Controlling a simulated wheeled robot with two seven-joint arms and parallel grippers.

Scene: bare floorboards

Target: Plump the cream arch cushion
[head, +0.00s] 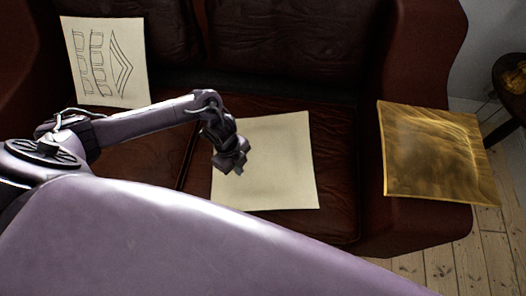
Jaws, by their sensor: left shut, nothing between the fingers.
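A cream cushion with black line drawings of arches (107,62) leans upright against the sofa back at the far left. A second cream cushion (275,165), plain on the side that shows, lies flat on the right seat of the sofa. My left gripper (233,168) points down over the left part of this flat cushion, shut and empty. I cannot tell whether it touches the cushion. It hides a small piece of it. My right gripper is not in view.
The dark red leather sofa (330,215) spans the view. A gold cushion (435,150) lies on its right armrest. A dark round side table (508,95) stands at the far right. Bare floorboards (440,262) show at lower right.

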